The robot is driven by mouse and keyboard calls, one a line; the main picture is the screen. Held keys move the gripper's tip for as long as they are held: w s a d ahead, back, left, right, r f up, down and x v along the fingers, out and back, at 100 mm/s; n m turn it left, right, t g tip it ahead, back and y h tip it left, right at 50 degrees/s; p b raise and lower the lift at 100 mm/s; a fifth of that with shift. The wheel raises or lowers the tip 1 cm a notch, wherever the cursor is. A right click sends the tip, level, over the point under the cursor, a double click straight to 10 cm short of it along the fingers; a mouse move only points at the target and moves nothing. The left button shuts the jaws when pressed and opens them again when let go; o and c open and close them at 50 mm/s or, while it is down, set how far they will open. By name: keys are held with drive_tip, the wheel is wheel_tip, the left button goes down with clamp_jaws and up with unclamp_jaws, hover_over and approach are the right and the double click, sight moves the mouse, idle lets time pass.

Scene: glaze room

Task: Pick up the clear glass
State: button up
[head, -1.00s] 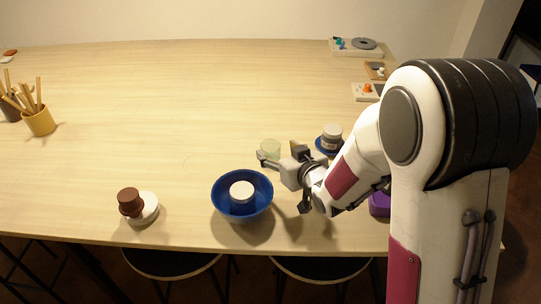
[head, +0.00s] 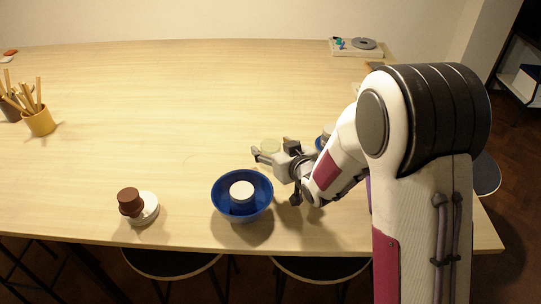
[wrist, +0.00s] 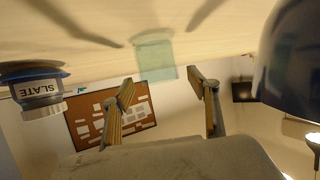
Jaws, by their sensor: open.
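The clear glass (head: 270,146) is a pale green, see-through tumbler standing on the table, just beyond my gripper in the head view. My gripper (head: 270,152) is open and low over the table, with its fingers pointing toward the glass. In the wrist view, the glass (wrist: 155,60) appears upside down, just ahead of the gap between the two spread fingertips (wrist: 161,80). Nothing is held. The gripper partly covers the glass's lower part in the head view.
A blue bowl (head: 220,200) holding a white-topped item (head: 241,191) stands close to the gripper. A jar labelled SLATE (wrist: 40,88) is on the glass's other side. A brown stacked item (head: 129,201) sits on a white disc. The table's middle is clear.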

drive_tip(key=shift+x, duration=0.9)
drive_tip(key=c, duration=1.3)
